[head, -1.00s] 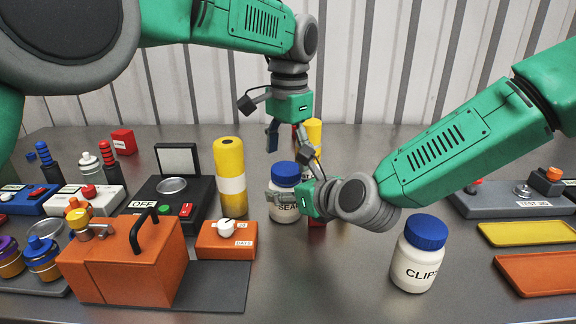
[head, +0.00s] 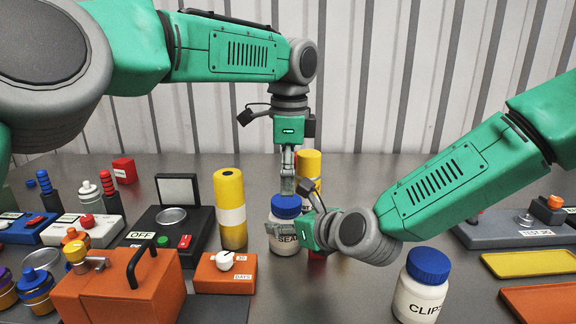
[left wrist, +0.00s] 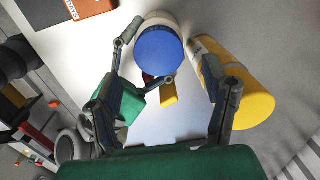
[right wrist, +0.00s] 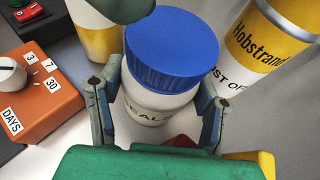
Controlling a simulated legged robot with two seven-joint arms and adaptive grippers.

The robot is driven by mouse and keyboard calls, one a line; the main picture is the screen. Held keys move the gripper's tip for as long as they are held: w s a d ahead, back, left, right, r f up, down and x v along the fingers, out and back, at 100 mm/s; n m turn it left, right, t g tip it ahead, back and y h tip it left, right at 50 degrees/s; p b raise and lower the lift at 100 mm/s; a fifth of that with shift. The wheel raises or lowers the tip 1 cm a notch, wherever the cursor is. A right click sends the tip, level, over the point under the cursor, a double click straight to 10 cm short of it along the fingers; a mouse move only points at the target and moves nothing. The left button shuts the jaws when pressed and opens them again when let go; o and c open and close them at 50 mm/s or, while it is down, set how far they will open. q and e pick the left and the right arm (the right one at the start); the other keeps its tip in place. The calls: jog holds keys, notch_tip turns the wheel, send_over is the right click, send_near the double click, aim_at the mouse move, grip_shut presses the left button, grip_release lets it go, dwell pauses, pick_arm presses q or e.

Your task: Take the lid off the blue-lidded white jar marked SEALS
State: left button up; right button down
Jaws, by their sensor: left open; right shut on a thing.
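The white SEALS jar (head: 284,239) with its blue lid (head: 286,206) stands upright on the table, lid on. My right gripper (head: 283,229) is shut on the jar's white body from the right; the right wrist view shows its fingers on both sides of the jar (right wrist: 150,103), below the lid (right wrist: 172,48). My left gripper (head: 287,187) points down over the lid, open. In the left wrist view its fingers (left wrist: 170,45) are spread, with the blue lid (left wrist: 158,51) between and nearer the left finger. Contact with the lid cannot be told.
A yellow-and-white cylinder (head: 230,208) stands left of the jar, another yellow one (head: 309,165) behind it. An orange timer box (head: 225,272) is at front left. The CLIPS jar (head: 420,300) stands at front right.

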aim_at(288, 200)
pick_arm(q)
jog(key=shift+w+f, duration=0.1)
jog(key=shift+f, duration=2.6)
jog(key=c, duration=1.2)
jog(key=n, duration=0.5)
jog(key=shift+c, duration=0.2)
jog(key=n, duration=0.7)
jog(key=shift+s+d+r, duration=0.1)
jog(key=shift+s+r, duration=0.1)
jog(key=shift+s, duration=0.05)
jog(key=shift+r, duration=0.15)
jog(key=shift+r, duration=0.95)
jog(key=shift+r, duration=0.1)
